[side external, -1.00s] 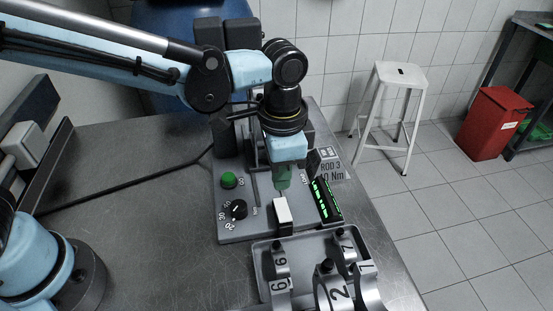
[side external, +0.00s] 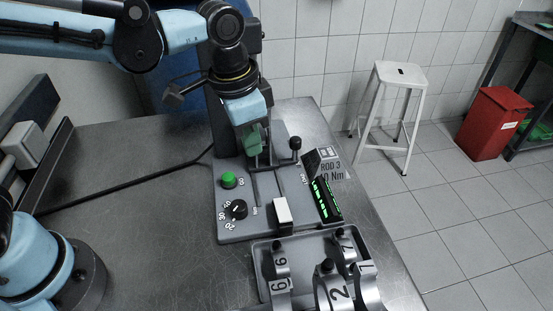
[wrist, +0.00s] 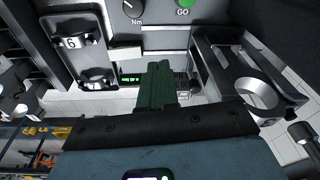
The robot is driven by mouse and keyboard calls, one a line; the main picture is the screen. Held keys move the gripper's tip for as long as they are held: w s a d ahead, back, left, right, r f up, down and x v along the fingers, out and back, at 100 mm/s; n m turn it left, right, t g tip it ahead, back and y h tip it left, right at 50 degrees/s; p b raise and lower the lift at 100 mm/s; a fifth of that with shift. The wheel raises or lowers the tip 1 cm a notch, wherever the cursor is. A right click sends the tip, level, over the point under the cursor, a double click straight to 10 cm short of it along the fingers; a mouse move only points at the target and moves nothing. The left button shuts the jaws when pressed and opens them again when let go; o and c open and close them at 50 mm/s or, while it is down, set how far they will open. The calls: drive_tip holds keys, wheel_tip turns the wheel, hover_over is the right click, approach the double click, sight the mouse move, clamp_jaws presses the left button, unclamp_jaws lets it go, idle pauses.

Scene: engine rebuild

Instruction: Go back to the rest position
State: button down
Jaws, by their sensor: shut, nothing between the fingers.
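My gripper (side external: 254,140) has green fingers and is in the air above the back of the grey control panel (side external: 232,229), in front of its dark upright column. The fingers are together with nothing between them. In the wrist view the gripper (wrist: 158,85) shows as a green block pointing toward the panel. The arm is bent, with the wrist tilted. A lever with a black ball top (side external: 295,144) stands to the right of the fingers, apart from them.
The panel carries a green button (side external: 228,180), a black knob (side external: 238,209), a white-topped block (side external: 282,212) and a lit green display (side external: 325,200). In front, a tray (side external: 261,262) holds numbered metal parts. The steel table (side external: 150,245) left of the panel is mostly clear, with a cable crossing it.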

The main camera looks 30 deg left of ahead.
drive_tip(key=s+a+n+t, duration=0.2)
drive_tip(key=a+n+t, duration=0.1)
drive_tip(key=a, duration=0.5)
drive_tip(key=s+a+n+t, duration=0.2)
drive_tip(key=s+a+n, duration=0.1)
drive_tip(key=a, duration=0.5)
drive_tip(key=shift+s+a+n+t+y, duration=0.25)
drive_tip(key=shift+a+n+t+y, duration=0.05)
drive_tip(key=shift+n+t+y, duration=0.1)
